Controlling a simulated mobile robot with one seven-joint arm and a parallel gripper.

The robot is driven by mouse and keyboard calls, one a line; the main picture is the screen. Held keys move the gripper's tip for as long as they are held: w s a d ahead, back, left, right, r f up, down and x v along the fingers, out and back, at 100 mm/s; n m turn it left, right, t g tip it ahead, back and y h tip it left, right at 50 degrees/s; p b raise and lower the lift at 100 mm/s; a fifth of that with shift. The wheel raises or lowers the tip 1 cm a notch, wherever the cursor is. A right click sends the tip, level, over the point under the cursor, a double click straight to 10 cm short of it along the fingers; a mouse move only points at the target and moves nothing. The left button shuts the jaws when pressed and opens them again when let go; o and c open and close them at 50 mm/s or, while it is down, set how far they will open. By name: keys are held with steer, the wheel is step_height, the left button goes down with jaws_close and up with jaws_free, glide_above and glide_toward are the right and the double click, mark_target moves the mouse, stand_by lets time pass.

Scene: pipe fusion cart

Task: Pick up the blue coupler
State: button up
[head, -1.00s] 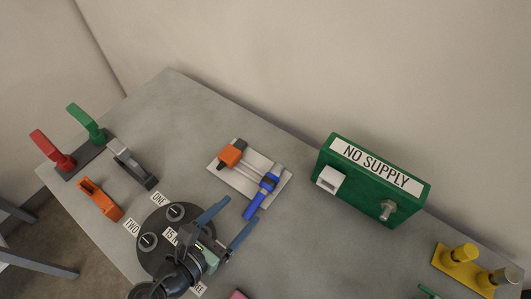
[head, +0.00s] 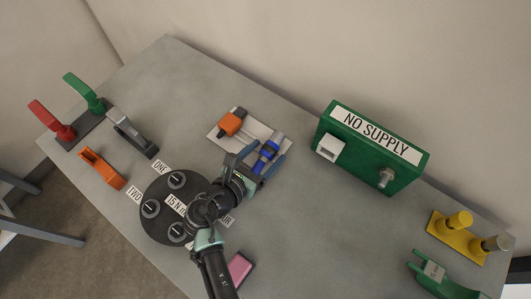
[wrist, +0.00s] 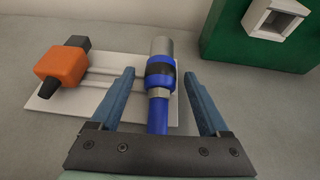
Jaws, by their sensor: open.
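The blue coupler (head: 267,152) sits at the right end of a white plate (head: 213,137) on the grey table. In the wrist view the blue coupler (wrist: 160,80) has a dark band, a grey metal end and a blue tube toward me. My gripper (head: 260,158) is open, with one blue finger on each side of the coupler. In the wrist view my gripper (wrist: 160,85) shows gaps between both fingers and the coupler. I cannot tell how far the fingertips are above the plate.
An orange block (head: 231,122) sits on the plate's left end. A green NO SUPPLY box (head: 370,150) stands to the right. A dark round disc (head: 160,235) with knobs lies under my arm. A pink block (head: 239,268) lies nearby.

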steer(key=shift+w+d+f, duration=0.15)
steer(key=shift+w+d, duration=0.05)
steer(key=shift+w, duration=0.1)
steer(key=shift+c, duration=0.3)
jaws_close()
